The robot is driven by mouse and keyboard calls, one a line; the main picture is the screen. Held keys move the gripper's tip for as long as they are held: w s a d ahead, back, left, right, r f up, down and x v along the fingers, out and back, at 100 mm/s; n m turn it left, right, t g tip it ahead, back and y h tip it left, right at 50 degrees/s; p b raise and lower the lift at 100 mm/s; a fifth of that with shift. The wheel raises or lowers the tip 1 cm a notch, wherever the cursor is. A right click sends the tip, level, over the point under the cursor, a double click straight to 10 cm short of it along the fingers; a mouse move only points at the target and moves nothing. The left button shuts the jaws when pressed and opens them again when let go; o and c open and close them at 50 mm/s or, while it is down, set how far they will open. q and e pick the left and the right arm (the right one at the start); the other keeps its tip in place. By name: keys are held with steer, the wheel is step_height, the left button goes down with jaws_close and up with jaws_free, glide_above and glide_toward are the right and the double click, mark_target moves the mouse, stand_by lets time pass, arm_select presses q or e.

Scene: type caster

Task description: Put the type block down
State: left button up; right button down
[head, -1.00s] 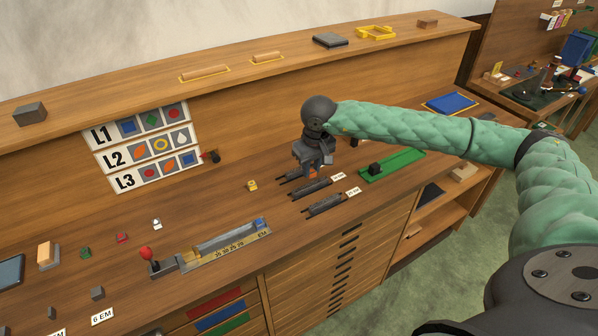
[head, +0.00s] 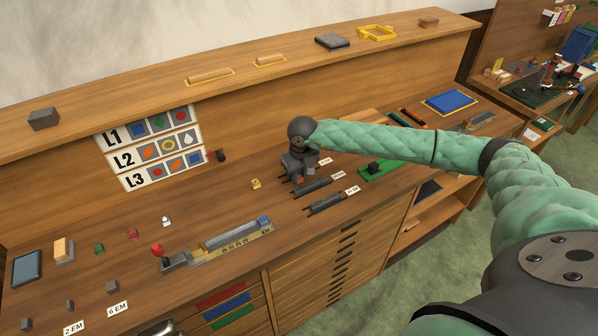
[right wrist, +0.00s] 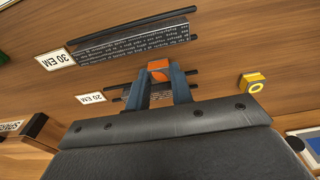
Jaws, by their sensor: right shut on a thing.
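My right gripper (head: 301,176) is low over the left end of the nearest-to-wall dark slotted holder. In the right wrist view its two fingers (right wrist: 162,84) are shut on a small block with an orange face (right wrist: 160,66), the type block. The fingers and the gripper body hide most of the block in the head view. Behind the fingers lies the holder labelled 20 EM (right wrist: 134,97), partly covered by them. I cannot tell whether the block touches it. The holder labelled 30 EM (right wrist: 135,46) lies beside it, with lines of text along it. My left gripper is not in view.
A yellow block (head: 256,183) lies left of the gripper. It shows a ring in the wrist view (right wrist: 253,83). A green tray (head: 385,170) with a black block is to the right. A brass-coloured composing tray (head: 240,241) and red-knobbed lever (head: 158,250) are at front left.

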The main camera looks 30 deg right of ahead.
steer(key=shift+f, duration=0.2)
steer(key=shift+f, duration=0.15)
stand_by(0.3)
steer(key=c, duration=1.2)
jaws_free()
steer(key=shift+c, duration=0.2)
